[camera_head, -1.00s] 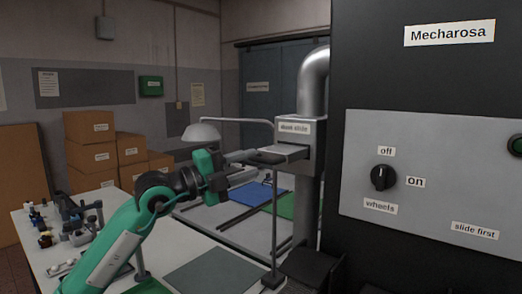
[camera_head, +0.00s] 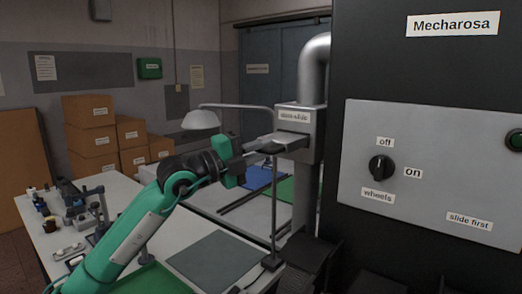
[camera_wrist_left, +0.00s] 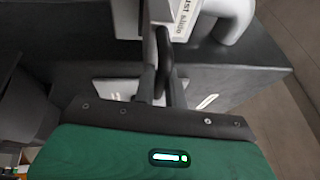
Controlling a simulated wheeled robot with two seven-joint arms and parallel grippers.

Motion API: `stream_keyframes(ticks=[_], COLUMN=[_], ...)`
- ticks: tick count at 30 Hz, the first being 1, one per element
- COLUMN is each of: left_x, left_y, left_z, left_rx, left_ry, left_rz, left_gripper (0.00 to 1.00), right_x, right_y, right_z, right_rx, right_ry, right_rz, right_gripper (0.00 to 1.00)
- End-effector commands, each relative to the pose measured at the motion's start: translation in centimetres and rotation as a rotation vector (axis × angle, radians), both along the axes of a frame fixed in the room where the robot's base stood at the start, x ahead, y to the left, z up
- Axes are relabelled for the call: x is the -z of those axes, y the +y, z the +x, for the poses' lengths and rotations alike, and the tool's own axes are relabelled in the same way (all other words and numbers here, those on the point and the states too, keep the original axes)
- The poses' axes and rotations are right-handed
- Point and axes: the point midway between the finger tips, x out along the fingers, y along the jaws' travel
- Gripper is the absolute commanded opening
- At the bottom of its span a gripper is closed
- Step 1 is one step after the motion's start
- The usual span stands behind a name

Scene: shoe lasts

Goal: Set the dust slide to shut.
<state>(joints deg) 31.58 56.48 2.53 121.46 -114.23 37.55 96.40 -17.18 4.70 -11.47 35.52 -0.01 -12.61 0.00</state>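The dust slide is a grey box (camera_head: 294,118) with a small label, fixed on the metal duct beside the black machine. My left gripper (camera_head: 262,151) is at the plate's outer end, left of the box. In the left wrist view, the two fingers (camera_wrist_left: 164,75) lie close on both sides of a dark upright handle (camera_wrist_left: 164,50), with hardly any gap. The labelled box (camera_wrist_left: 186,14) is just beyond them. The fingertips' contact is partly hidden. My right gripper is not in view.
A lamp (camera_head: 201,120) stands behind my left arm. A thin stand (camera_head: 273,210) rises below the plate. Tools crowd the table's left side; cartons (camera_head: 92,140) stand behind.

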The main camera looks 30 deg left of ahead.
Motion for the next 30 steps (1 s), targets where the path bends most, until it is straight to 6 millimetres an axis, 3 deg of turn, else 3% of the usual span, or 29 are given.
stream_keyframes(ticks=[7,19,30], left_x=[-0.2,-0.2,-0.1], left_y=[0.0,-0.4,-0.4], left_z=[1.0,6.9,7.4], left_rx=[0.0,-0.002,-0.003], left_ry=[0.0,0.001,-0.001], left_rz=[-0.005,-0.004,0.0], left_gripper=[0.0,0.0,0.0], right_x=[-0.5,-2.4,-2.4], right_y=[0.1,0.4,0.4], right_z=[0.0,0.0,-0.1], right_rx=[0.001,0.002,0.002], right_ry=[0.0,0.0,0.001], right_rz=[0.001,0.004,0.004], right_gripper=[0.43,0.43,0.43])
